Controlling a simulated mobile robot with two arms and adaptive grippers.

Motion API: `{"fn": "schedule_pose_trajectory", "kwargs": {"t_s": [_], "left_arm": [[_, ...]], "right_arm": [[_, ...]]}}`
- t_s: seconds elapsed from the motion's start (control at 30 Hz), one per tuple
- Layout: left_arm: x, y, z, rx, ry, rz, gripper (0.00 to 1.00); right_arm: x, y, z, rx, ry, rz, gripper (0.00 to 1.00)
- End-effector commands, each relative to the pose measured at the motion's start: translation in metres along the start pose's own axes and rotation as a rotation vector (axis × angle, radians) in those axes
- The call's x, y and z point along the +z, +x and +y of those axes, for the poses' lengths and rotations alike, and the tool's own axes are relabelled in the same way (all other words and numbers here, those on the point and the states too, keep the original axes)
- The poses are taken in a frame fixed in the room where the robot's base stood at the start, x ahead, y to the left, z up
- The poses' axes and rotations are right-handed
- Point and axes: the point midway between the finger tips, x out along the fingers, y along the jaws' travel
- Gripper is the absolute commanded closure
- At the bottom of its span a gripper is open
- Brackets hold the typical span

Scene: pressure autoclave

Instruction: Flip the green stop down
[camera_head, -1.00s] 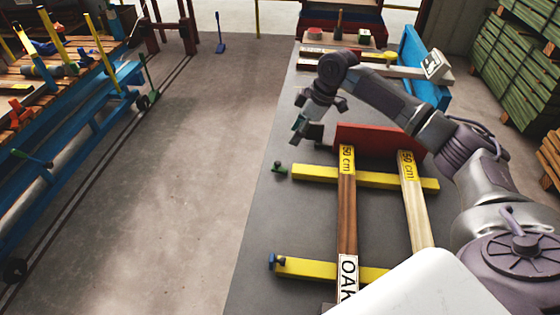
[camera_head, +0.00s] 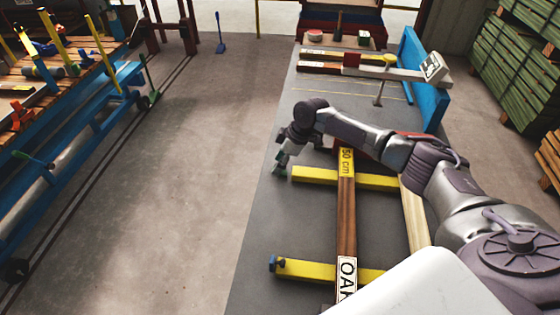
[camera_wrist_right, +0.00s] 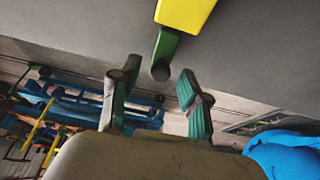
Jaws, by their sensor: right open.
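The green stop (camera_wrist_right: 165,52) sits at the end of a yellow bar (camera_wrist_right: 186,10) in the right wrist view, with a dark round knob at its free end. My right gripper (camera_wrist_right: 158,72) is open, its two green-padded fingers on either side of the knob, which appears between or just beyond the tips. I cannot tell whether they touch. In the head view my right gripper (camera_head: 282,162) is at the left end of the far yellow bar (camera_head: 318,177) and largely covers the green stop. My left gripper is not in view.
A near yellow bar (camera_head: 312,269) has a blue stop (camera_head: 272,263) at its left end. A wooden piece labelled OAK (camera_head: 346,215) lies across both bars. The grey table (camera_head: 258,228) is clear to the left. A blue stand (camera_head: 75,125) is across the floor.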

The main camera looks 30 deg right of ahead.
Motion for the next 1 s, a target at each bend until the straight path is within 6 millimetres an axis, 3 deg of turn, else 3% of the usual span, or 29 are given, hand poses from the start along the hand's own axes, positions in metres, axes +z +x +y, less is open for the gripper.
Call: {"fn": "schedule_pose_trajectory", "kwargs": {"t_s": [0.03, 0.3, 0.47, 0.8, 1.0], "left_arm": [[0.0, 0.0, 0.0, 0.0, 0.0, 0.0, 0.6], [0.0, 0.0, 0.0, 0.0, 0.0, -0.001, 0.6], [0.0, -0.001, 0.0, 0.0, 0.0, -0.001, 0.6], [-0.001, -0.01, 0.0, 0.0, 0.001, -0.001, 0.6], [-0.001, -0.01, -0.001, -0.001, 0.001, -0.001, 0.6]], "right_arm": [[0.0, 0.0, 0.0, 0.0, 0.0, 0.0, 0.54], [0.0, 0.0, 0.0, -0.001, 0.0, 0.0, 0.99], [-0.001, 0.0, 0.0, -0.002, 0.0, -0.007, 1.0], [-0.011, 0.013, -0.001, -0.003, 0.0, -0.246, 1.0], [-0.01, 0.013, 0.0, -0.001, 0.0, -0.273, 1.0]]}}
